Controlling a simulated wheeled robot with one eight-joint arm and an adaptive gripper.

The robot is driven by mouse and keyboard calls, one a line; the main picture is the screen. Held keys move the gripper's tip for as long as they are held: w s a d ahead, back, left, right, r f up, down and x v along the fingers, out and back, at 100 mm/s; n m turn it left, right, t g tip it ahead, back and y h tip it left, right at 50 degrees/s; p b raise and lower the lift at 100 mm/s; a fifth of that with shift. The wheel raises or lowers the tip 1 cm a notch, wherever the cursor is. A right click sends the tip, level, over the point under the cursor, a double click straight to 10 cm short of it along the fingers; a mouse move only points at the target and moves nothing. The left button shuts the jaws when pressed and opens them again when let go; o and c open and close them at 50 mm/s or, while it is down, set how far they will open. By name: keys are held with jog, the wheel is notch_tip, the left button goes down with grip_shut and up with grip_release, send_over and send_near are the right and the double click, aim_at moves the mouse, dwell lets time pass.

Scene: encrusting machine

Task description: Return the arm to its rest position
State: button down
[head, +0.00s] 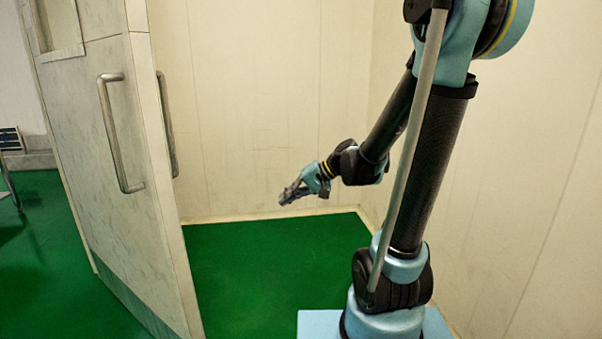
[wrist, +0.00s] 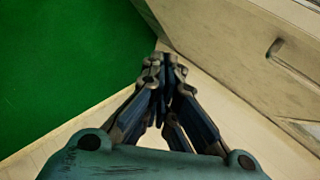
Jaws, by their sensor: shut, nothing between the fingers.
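My gripper (head: 286,196) is at the end of my arm, left of the arm's column in the head view. It points left and slightly down, in the air in front of the pale back wall and above the green floor. In the wrist view my gripper (wrist: 163,62) has its fingertips together with nothing between them. It touches nothing that I can see.
A white door (head: 150,180) with metal handles (head: 118,135) stands open at left, its edge toward me. Pale wall panels (head: 250,100) close off the back and right. Green floor (head: 250,270) between door and arm is clear. The door also shows in the wrist view (wrist: 235,50).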

jog(key=s+d+f+h, duration=0.2)
jog(key=s+d+h, duration=0.1)
jog(key=s+d, duration=0.2)
jog(key=s+d+f+h, duration=0.3)
jog(key=s+d, duration=0.3)
jog(key=d, duration=0.4)
jog(key=s+d+f+h, duration=0.2)
jog(key=s+d+h, duration=0.2)
jog(key=d, duration=0.4)
jog(key=shift+s+d+f, duration=0.25)
jog(key=shift+s, duration=0.65)
